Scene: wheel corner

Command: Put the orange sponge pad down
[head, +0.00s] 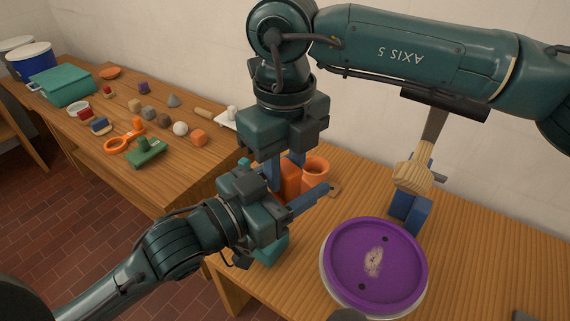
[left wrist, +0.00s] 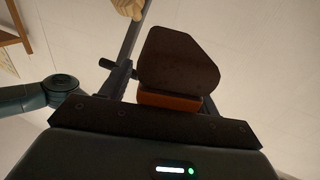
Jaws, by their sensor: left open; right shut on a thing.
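The orange sponge pad (head: 290,178) is between the blue fingers of my right gripper (head: 284,172), which points down and is shut on it. My left gripper (head: 308,200) is open, just in front of and below the right one. One blue finger of it shows clearly; the other is mostly hidden. In the left wrist view an orange piece (left wrist: 168,101) with a dark brown face (left wrist: 180,60) shows close up beyond the gripper body. I cannot tell whether it touches my left fingers. The pad's underside is hidden in the head view.
A purple round disc (head: 400,275) lies to the right on the wooden table (head: 480,260).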

